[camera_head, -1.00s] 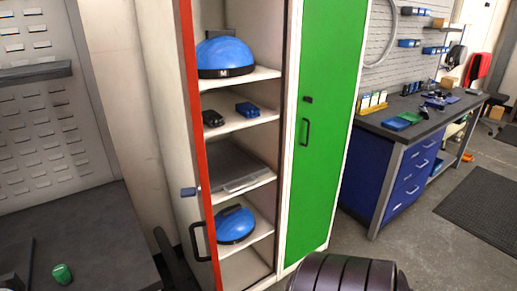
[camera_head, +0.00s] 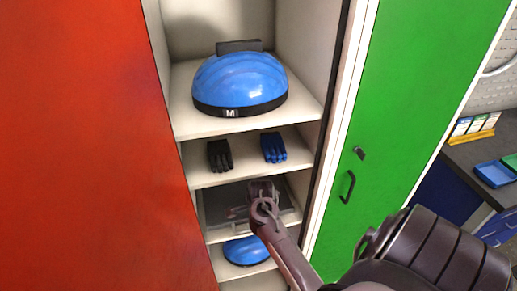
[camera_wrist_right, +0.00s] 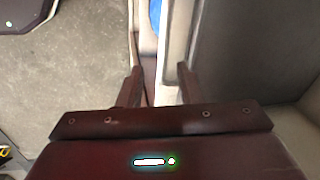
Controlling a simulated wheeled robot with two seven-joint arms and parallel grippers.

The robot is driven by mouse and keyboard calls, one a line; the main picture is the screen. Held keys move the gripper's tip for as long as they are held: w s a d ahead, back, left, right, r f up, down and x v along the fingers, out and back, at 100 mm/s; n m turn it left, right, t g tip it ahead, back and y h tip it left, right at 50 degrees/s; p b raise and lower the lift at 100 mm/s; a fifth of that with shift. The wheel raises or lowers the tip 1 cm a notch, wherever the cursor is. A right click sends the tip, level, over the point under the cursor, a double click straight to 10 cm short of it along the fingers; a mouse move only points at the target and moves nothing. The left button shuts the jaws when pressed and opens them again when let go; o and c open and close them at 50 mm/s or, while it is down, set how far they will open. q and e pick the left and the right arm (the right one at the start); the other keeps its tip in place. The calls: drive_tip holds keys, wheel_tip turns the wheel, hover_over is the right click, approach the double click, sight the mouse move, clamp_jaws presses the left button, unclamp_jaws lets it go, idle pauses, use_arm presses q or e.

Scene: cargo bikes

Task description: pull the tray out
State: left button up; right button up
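The tray (camera_head: 219,203) is a dark grey, flat piece on the third shelf down in the open cabinet, in the head view. My right gripper (camera_head: 262,188) reaches in from the lower right and stands in front of the tray, hiding part of it. I cannot tell whether it touches the tray. In the right wrist view the two fingers of my right gripper (camera_wrist_right: 159,75) are apart, with no object clearly held between them. My left gripper is not in view.
A blue helmet (camera_head: 240,80) sits on the top shelf. Black gloves (camera_head: 220,155) and blue gloves (camera_head: 273,148) lie on the shelf below. Another blue helmet (camera_head: 245,250) is under the tray. The red door (camera_head: 80,140) is at the left, the green door (camera_head: 400,110) at the right.

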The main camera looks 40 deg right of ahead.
drive_tip(key=f, duration=0.2)
drive_tip(key=w+f+m, duration=0.1)
drive_tip(key=f, duration=0.1)
drive_tip(key=d+f+m+p, duration=0.1)
drive_tip(key=f, duration=0.1)
drive_tip(key=shift+w, duration=0.4)
clamp_jaws()
